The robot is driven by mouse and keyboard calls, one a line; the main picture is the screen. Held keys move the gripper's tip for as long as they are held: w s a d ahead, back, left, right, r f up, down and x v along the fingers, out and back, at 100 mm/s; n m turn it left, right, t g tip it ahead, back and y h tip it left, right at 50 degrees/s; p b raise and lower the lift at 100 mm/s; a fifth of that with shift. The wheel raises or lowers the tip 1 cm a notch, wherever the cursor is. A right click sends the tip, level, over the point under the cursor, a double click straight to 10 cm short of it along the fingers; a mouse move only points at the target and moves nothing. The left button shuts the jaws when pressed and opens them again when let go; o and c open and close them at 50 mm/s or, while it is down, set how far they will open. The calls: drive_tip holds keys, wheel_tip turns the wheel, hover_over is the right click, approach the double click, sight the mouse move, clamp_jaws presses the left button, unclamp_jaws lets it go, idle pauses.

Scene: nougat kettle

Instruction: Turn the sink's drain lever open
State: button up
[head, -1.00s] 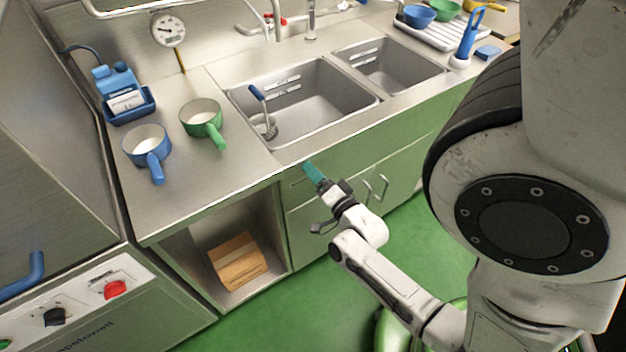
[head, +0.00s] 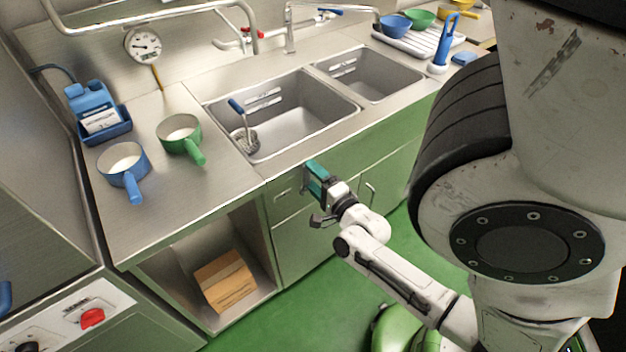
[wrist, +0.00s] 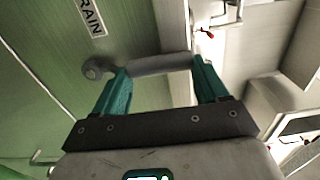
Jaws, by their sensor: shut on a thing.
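The grey drain lever (wrist: 150,66) shows in the wrist view, with a round pivot at its left end on the green cabinet front. A label ending in "RAIN" (wrist: 90,17) is on the panel beside it. My gripper (wrist: 161,72) has its teal fingers at either side of the lever and is shut on it. In the head view my gripper (head: 313,172) is at the cabinet front, just below the counter edge under the sink (head: 290,145). The lever is hidden there by the fingers.
A green pan (head: 180,128) and a blue pan (head: 124,160) stand on the counter (head: 165,210) left of the sink. A strainer with a blue handle (head: 238,108) is in the left basin. A cardboard box (head: 225,280) sits in the open shelf below.

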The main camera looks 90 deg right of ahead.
drive_tip(key=o, duration=1.5)
drive_tip(key=b+v, duration=0.2)
drive_tip(key=v, duration=0.8)
drive_tip(key=shift+s+a, duration=0.25)
drive_tip(key=shift+a, duration=0.05)
drive_tip(key=w+a+f+n+y, duration=0.3)
drive_tip(key=w+a+n+y, duration=0.2)
drive_tip(key=w+n, duration=0.25)
drive_tip(key=w+a+f+n+y, duration=0.3)
drive_tip(key=w+a+n+y, duration=0.3)
drive_tip(key=w, duration=0.2)
drive_tip(key=s+a+n+g+y, duration=0.2)
drive_tip(key=a+n+g, duration=0.8)
drive_tip(key=n, duration=0.4)
drive_tip(key=shift+a+r+g, duration=0.15)
drive_tip(key=shift+a+g, duration=0.05)
drive_tip(key=shift+g, duration=0.2)
